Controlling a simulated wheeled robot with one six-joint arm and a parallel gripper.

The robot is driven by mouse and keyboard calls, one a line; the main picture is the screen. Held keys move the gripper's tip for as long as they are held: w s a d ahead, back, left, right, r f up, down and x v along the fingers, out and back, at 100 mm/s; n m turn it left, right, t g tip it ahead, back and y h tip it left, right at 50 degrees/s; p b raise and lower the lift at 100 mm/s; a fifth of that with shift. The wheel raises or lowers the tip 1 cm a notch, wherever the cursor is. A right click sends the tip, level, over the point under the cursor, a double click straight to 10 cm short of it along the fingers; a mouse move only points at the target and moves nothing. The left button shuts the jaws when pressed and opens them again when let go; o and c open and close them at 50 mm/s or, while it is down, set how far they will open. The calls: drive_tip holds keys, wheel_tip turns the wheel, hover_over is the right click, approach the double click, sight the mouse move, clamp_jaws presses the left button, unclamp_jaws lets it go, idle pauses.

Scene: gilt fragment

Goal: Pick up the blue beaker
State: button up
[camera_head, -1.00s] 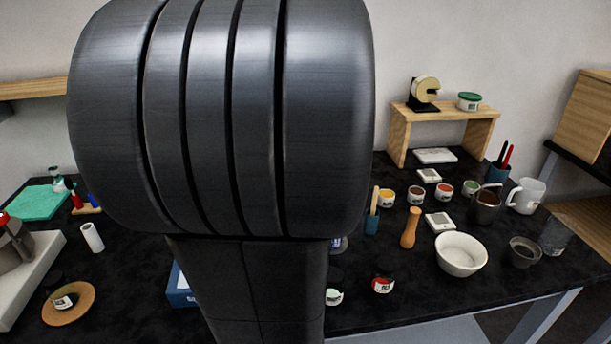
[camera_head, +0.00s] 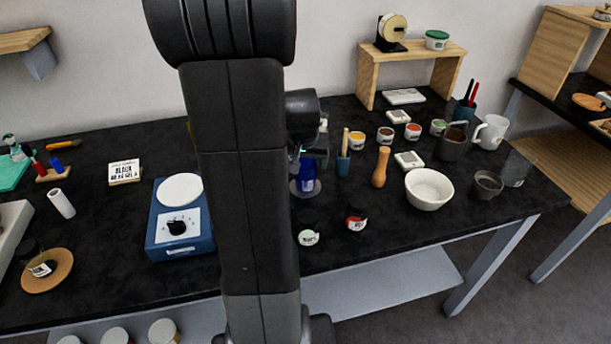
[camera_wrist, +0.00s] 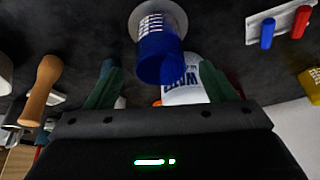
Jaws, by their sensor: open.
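The blue beaker (camera_head: 307,174), with white markings, stands on a pale round disc (camera_head: 296,190) on the black bench, partly behind my arm in the head view. In the wrist view the beaker (camera_wrist: 160,52) is just beyond the gap between my two green fingers, near the middle. My gripper (camera_wrist: 160,86) is open, with a finger to either side and nothing held. In the head view my gripper is close to the beaker, largely hidden by my arm. I cannot tell whether the fingers touch it.
A white labelled bottle (camera_wrist: 186,88) is close beside the beaker in the wrist view. A wooden-handled tool in a teal cup (camera_head: 343,160), a wooden pestle (camera_head: 380,167) and small jars (camera_head: 308,238) are nearby.

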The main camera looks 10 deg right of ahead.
drive_tip(key=shift+x, duration=0.8)
drive_tip(key=c, duration=1.3)
drive_tip(key=shift+c, duration=0.2)
drive_tip(key=shift+r, duration=0.2)
drive_tip(key=a+r+b, duration=0.3)
drive_tip(key=a+b, duration=0.1)
drive_tip(key=a, duration=1.4)
drive_tip(key=shift+s, duration=0.3)
